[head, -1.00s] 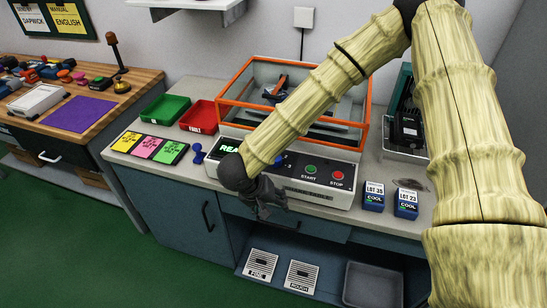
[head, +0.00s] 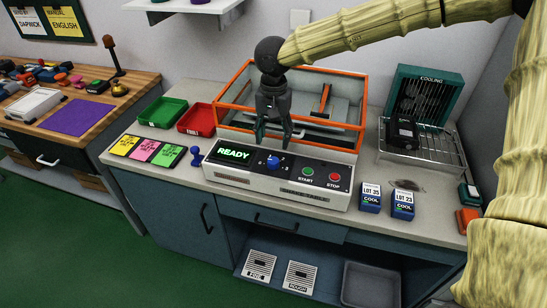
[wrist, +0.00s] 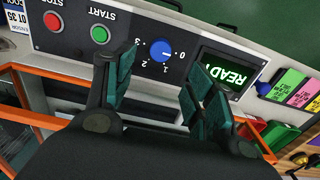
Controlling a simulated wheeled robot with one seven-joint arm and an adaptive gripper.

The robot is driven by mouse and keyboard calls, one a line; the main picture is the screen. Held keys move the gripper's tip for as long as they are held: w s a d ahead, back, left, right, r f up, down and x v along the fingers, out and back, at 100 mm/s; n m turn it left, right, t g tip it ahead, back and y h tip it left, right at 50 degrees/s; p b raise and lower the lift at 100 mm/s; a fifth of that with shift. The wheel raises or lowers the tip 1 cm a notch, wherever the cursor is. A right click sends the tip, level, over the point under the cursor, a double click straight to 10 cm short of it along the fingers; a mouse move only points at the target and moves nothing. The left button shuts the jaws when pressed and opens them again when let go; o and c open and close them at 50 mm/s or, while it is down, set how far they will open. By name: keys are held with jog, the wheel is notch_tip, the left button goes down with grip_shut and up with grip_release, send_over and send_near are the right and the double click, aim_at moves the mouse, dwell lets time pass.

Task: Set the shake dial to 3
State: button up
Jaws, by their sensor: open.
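The shake dial (head: 273,162) is a round blue knob on the shaker's front panel, between the lit READY screen (head: 233,153) and the green START button (head: 308,172). In the wrist view the dial (wrist: 163,50) shows a pale pointer mark that appears directed toward the 0; the numbers 0, 1, 2 and 3 run around it. My gripper (head: 274,142) points down with its fingers spread, above and apart from the dial. In the wrist view my gripper (wrist: 158,82) is open and empty, with the dial showing beyond the gap between the fingers.
The orange-framed clear enclosure (head: 222,95) rises right behind the panel. The red STOP button (head: 334,177) is right of START. Blue LOT boxes (head: 371,197) stand at the right, a blue knobbed object (head: 196,155) at the left. Space in front of the panel is clear.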

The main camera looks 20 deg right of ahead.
aim_at(273, 160)
notch_tip(273, 160, down, 9)
jog(key=shift+r+p, duration=0.1)
jog(key=shift+p, duration=0.3)
jog(key=c, duration=1.1)
